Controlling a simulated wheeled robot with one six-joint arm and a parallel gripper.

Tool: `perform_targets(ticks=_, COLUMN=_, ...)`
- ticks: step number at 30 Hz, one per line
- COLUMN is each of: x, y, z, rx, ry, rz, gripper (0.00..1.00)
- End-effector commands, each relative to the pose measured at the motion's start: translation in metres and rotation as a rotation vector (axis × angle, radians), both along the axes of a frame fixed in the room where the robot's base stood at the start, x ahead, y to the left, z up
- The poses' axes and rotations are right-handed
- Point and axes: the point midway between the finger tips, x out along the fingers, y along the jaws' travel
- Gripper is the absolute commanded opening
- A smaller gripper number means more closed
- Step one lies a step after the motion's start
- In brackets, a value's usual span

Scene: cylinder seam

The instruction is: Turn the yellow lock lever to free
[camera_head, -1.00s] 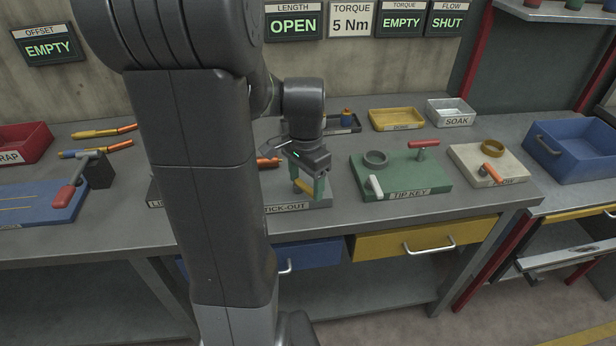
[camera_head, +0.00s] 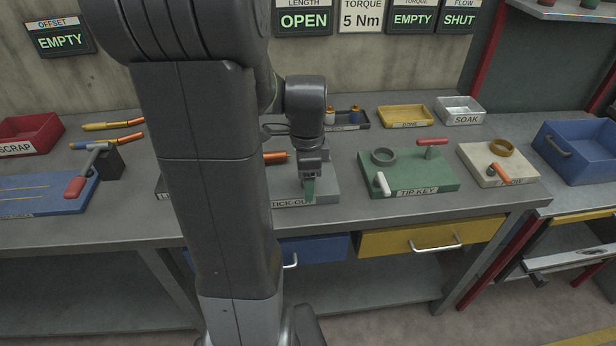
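My gripper (camera_head: 309,192) points down over the grey stick-out fixture (camera_head: 328,190), close to its front edge. Whether the fingers touch anything is hidden too.
A green tip-key board (camera_head: 440,183) with a white lever (camera_head: 383,183) and red handle (camera_head: 431,142) lies to the right. A pale board (camera_head: 480,170) is beyond it. Left are a blue board (camera_head: 40,200) and red scrap bin (camera_head: 28,136).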

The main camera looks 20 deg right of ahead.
Motion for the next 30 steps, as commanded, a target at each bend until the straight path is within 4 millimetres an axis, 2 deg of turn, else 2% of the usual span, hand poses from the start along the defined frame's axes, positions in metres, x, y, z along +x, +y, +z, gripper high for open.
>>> perform_targets(ticks=11, x=0.001, y=0.000, z=0.001, rx=-0.002, ry=-0.004, rz=-0.006, gripper=0.44)
perform_targets(ticks=12, x=0.001, y=0.000, z=0.001, rx=-0.002, ry=-0.004, rz=-0.006, gripper=0.70)
perform_targets(ticks=15, x=0.001, y=0.000, z=0.001, rx=-0.001, ry=-0.003, rz=-0.006, gripper=0.88)
perform_targets(ticks=25, x=0.001, y=0.000, z=0.003, rx=0.000, ry=-0.002, rz=-0.005, gripper=0.88)
perform_targets(ticks=30, x=0.001, y=0.000, z=0.025, rx=-0.002, ry=-0.006, rz=-0.005, gripper=0.88)
